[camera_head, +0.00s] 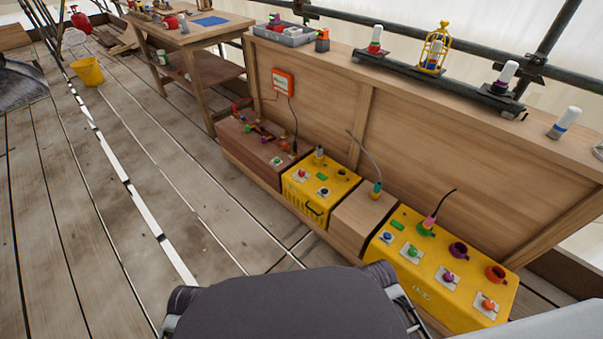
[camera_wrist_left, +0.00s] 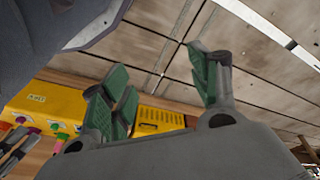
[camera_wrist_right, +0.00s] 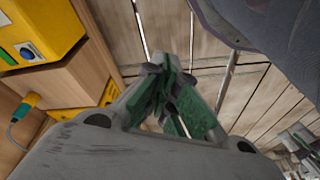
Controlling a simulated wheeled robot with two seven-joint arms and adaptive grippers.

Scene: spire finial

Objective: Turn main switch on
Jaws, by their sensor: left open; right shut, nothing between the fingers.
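No part is legibly labelled as the main switch in these views. An orange box with a white label (camera_head: 283,81) is fixed to the wooden panel, with cables hanging from it. Below it, a small yellow box (camera_head: 320,187) carries a red button (camera_head: 302,174) and a dark knob (camera_head: 324,191). A larger yellow box (camera_head: 440,290) at right carries several coloured buttons and sockets. My left gripper (camera_wrist_left: 165,88) is open and empty, with the yellow boxes beyond it. My right gripper (camera_wrist_right: 172,95) is shut and empty above the floor, apart from the boxes. Neither gripper shows clearly in the head view.
A wooden box with coloured plugs (camera_head: 262,142) stands left of the small yellow box. White-capped items and a grey tray (camera_head: 284,34) stand on the ledge above. A workbench (camera_head: 190,35) and a yellow bucket (camera_head: 88,72) are farther back. The plank floor at left is largely clear.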

